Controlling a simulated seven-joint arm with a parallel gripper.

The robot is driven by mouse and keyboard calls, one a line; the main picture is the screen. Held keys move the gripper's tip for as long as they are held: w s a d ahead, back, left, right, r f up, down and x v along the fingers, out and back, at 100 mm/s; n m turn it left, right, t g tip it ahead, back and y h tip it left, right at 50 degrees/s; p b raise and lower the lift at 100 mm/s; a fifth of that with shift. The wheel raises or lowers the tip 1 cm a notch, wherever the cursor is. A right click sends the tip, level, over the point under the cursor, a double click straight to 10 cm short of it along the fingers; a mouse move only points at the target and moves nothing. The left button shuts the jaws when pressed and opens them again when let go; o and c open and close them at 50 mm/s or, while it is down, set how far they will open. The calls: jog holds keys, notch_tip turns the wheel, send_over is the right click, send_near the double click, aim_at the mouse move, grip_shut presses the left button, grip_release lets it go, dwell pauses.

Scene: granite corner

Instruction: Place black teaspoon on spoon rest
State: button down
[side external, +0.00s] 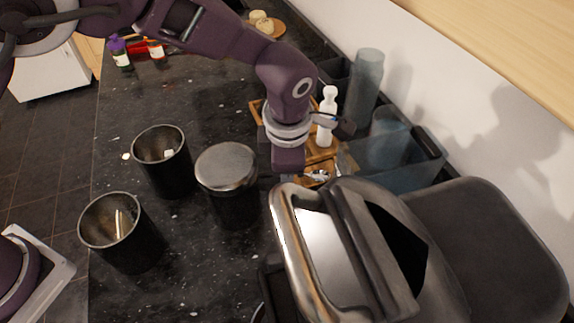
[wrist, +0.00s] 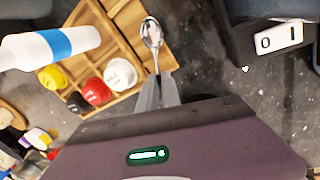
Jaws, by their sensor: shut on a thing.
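My gripper (wrist: 158,92) is shut on a spoon (wrist: 152,34) in the wrist view, with its bowl pointing away from the fingers. The spoon looks shiny and silvery rather than black. It shows over the edge of a wooden compartment tray (wrist: 119,16); whether it touches the tray I cannot tell. In the side view my gripper (side external: 286,182) points down behind a shiny metal appliance, just in front of the wooden tray (side external: 256,108). The spoon cannot be made out clearly there. I cannot identify a spoon rest in either view.
A white bottle (side external: 327,118) stands by the tray. Yellow, red, black and white round items (wrist: 121,74) sit along the tray. Dark canisters (side external: 162,165) stand left of my gripper. The metal appliance (side external: 322,245) fills the front; blue-grey containers (side external: 395,150) stand at right.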

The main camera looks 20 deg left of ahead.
jog(key=shift+f, duration=0.1)
jog(key=shift+f, duration=0.3)
jog(key=c, duration=1.6)
grip_release()
jog(key=shift+o, duration=0.2)
jog(key=shift+w+r, duration=0.1)
jog(key=shift+r, duration=0.15)
jog(key=v, duration=0.7)
jog(key=shift+r, duration=0.45)
